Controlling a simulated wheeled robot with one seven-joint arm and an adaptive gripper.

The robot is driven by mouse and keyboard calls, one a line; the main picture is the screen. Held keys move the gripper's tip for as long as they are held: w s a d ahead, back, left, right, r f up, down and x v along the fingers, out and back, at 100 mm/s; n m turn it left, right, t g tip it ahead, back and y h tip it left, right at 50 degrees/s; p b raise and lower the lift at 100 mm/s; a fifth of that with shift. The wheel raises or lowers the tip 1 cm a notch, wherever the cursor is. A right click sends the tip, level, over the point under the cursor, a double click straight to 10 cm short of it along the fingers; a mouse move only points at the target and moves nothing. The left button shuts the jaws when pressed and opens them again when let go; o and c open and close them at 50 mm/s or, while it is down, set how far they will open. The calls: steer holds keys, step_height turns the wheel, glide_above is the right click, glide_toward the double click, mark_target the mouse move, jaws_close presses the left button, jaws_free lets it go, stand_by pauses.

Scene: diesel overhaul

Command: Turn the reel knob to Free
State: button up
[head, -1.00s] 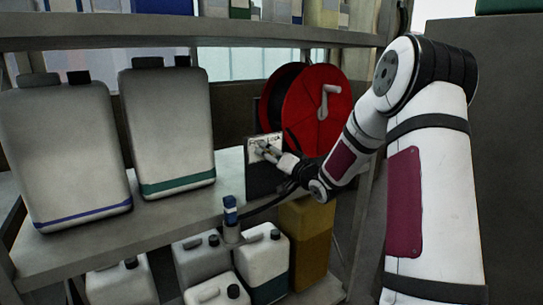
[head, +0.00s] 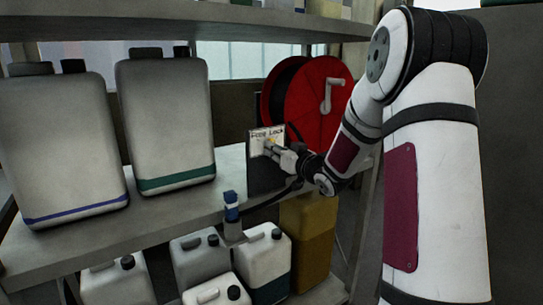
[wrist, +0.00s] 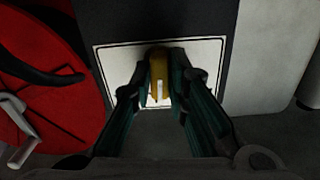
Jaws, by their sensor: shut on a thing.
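The reel knob is yellow with a white mark on it, and shows between my fingers in the wrist view (wrist: 158,66). It sits on a white label plate (wrist: 122,58), which in the head view (head: 257,146) reads "Free Lock" along its top. My gripper (wrist: 160,82) is shut on the knob, one finger on each side; in the head view (head: 272,147) it meets the plate from the right. In the wrist view the white mark lies toward the picture's bottom. My fingers hide part of the plate, and I cannot tell which word the knob points to.
The red hose reel (head: 316,100) with a grey crank stands behind the plate. Two large white jugs (head: 165,120) stand on the shelf to the left. A blue-capped fitting (head: 232,207) is at the shelf's front edge. Several smaller cans (head: 264,250) stand below.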

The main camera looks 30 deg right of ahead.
steer(key=n+b, duration=0.7)
steer(key=n, duration=0.2)
steer(key=shift+a+f, duration=0.1)
steer(key=shift+a, duration=0.05)
steer(key=o, duration=1.6)
steer(key=shift+c, duration=0.2)
steer(key=s+p, duration=0.1)
steer(key=s, duration=0.6)
